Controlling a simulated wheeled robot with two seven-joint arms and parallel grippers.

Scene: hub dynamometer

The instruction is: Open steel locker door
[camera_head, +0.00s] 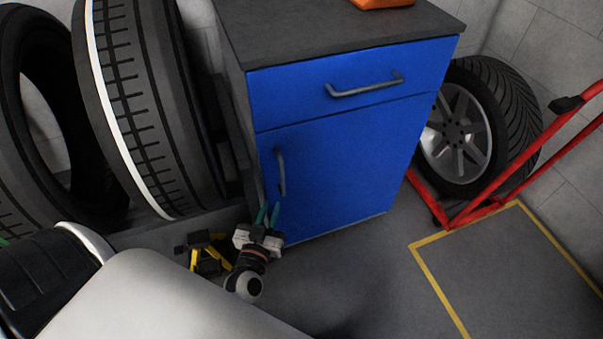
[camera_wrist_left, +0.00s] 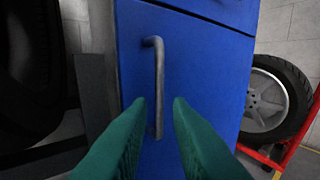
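The steel locker is a blue cabinet with a dark grey top. Its door (camera_head: 340,165) is shut, below a shut drawer (camera_head: 350,82) with a horizontal handle. The door's upright grey handle (camera_head: 281,172) is near its left edge. My left gripper (camera_head: 267,213) is just below and in front of that handle in the head view. In the left wrist view its green fingers (camera_wrist_left: 158,104) are open, with the lower part of the door handle (camera_wrist_left: 158,80) showing between them; I cannot tell if they touch it. My right gripper is out of view.
Large tyres (camera_head: 150,95) stand left of the cabinet. A wheel (camera_head: 460,130) and a red trolley frame (camera_head: 500,185) are on the right. An orange object (camera_head: 382,3) lies on the cabinet top. Yellow-marked floor (camera_head: 500,270) is clear at front right.

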